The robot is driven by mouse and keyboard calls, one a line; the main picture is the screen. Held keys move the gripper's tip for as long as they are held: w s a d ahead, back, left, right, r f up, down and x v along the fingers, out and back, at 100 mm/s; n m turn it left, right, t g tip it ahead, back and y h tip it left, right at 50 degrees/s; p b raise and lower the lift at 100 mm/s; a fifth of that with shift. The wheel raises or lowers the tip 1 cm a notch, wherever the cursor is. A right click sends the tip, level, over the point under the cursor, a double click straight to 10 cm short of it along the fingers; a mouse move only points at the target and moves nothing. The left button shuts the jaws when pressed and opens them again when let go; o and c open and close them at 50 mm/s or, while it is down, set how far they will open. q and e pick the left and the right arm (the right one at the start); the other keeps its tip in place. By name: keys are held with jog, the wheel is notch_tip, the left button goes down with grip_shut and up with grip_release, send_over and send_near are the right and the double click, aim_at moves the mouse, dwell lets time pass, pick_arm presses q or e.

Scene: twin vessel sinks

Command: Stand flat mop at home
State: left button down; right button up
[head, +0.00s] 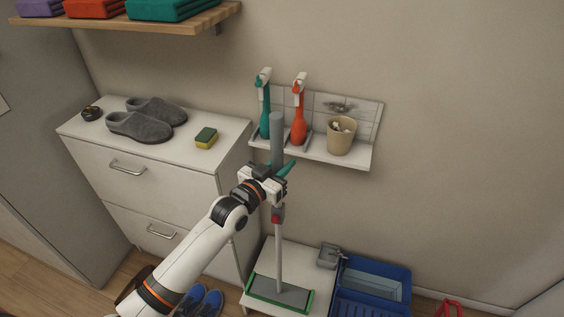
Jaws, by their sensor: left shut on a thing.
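The flat mop (279,253) stands nearly upright in the middle of the head view. Its grey upper handle (277,135) rises in front of the wall shelf. Its flat grey head with a green rim (280,293) is at the white low surface (262,262); I cannot tell whether it touches. My left gripper (272,180) is shut on the mop's handle, around its middle, above a red collar (278,213). The gripper hides part of the handle. My right gripper is not in view.
A wall shelf (355,165) behind the handle holds a teal bottle (265,105), an orange bottle (299,118) and a beige cup (341,136). A white cabinet (180,175) with slippers and a sponge stands left. A blue bucket (375,285) sits right of the mop head.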

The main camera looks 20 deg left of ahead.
pick_arm(q)
jog(key=shift+f+b, duration=1.4)
jog(key=shift+f, duration=0.7)
jog(key=shift+f, duration=0.35)
jog(key=shift+f+b, duration=0.85)
jog(key=shift+f, duration=0.35)
dwell(0.4)
